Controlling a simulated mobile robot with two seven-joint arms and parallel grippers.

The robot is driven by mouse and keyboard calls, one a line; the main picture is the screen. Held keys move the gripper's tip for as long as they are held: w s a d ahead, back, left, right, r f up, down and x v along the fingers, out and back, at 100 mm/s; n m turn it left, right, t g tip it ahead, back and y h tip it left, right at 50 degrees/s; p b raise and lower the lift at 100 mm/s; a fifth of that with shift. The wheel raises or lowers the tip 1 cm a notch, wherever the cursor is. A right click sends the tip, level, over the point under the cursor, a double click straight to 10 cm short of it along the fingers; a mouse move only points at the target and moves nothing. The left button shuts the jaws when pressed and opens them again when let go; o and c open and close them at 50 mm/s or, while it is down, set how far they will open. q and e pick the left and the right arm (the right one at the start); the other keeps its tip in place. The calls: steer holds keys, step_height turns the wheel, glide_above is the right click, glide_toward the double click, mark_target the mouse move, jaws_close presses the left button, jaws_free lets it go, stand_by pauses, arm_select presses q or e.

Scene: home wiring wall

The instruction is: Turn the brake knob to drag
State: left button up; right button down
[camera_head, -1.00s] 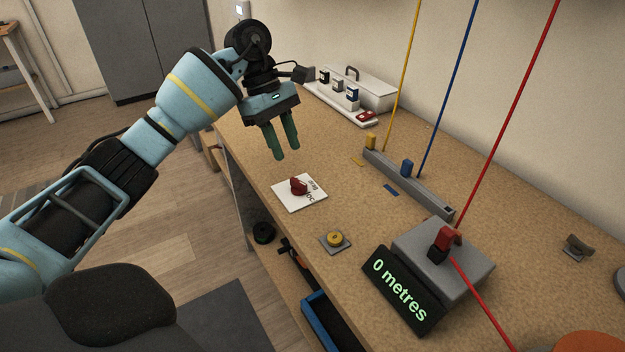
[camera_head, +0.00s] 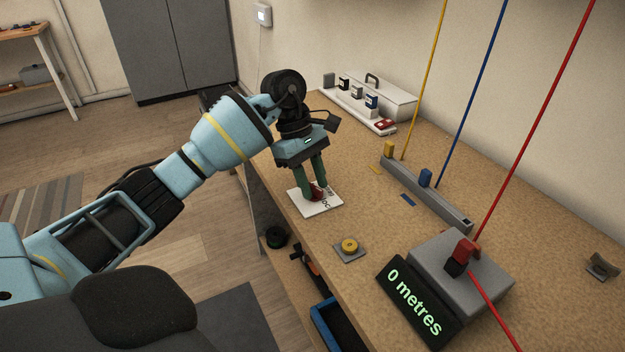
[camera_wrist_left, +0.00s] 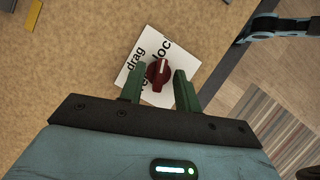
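The dark red brake knob (camera_head: 318,191) sits on a white plate (camera_head: 325,208) on the workbench, near its left edge. In the left wrist view the knob (camera_wrist_left: 158,74) has a pale pointer line, pointing upward in the picture close to the word "lock". The word "drag" is printed to its left; another word is partly hidden. My left gripper (camera_head: 315,194) is down over the plate with its green fingers on either side of the knob. In the wrist view the gripper (camera_wrist_left: 159,72) is open, with a visible gap between each finger and the knob. My right gripper is not in view.
A yellow round button (camera_head: 349,246) is on the bench nearer me. A grey box with a "0 metres" display (camera_head: 414,302) stands to the right. Yellow, blue and red lines rise from the bench. A white rack (camera_head: 350,106) stands behind my gripper.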

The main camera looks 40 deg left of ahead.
arm_select(q)
jaws_close()
